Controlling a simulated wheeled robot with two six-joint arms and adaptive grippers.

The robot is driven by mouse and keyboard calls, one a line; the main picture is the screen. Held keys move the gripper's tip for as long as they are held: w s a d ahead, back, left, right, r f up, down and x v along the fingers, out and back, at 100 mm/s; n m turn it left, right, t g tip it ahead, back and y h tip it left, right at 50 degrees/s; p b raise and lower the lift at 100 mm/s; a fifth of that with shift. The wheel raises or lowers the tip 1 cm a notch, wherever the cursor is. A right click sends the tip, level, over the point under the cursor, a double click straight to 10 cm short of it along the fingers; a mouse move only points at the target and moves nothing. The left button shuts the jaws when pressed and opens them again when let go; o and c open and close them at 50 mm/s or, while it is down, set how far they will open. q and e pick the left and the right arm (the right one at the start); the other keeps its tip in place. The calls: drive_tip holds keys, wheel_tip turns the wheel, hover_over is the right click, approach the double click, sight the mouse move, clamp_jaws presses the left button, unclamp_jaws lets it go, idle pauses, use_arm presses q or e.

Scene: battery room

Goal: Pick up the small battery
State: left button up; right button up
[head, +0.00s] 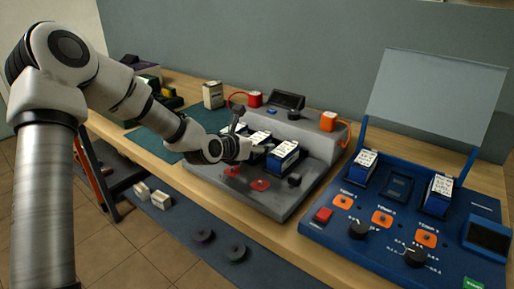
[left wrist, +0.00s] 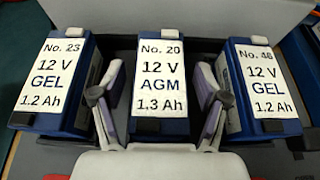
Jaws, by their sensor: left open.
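Three blue batteries with white labels stand in a row in the grey charger (head: 315,170). In the left wrist view they are No. 23 (left wrist: 50,80), a 12 V GEL 1.2 Ah, on the left, No. 20 (left wrist: 160,85), a 12 V AGM 1.3 Ah, in the middle, and a GEL 1.2 Ah battery (left wrist: 265,85) on the right. My left gripper (head: 243,150) is open over the charger. In the wrist view its fingers (left wrist: 160,100) stand on either side of No. 20. Whether they touch it is unclear. My right gripper does not show.
A blue test panel (head: 325,238) with two batteries (head: 364,166) (head: 438,195) and a raised clear screen (head: 435,98) stands at the right. Red (head: 254,98) and orange (head: 328,121) cabled clamps sit behind the charger batteries. A pale box (head: 213,95) stands farther back.

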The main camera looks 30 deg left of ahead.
use_arm(q)
clamp_jaws()
drive_tip(key=shift+r, duration=0.1)
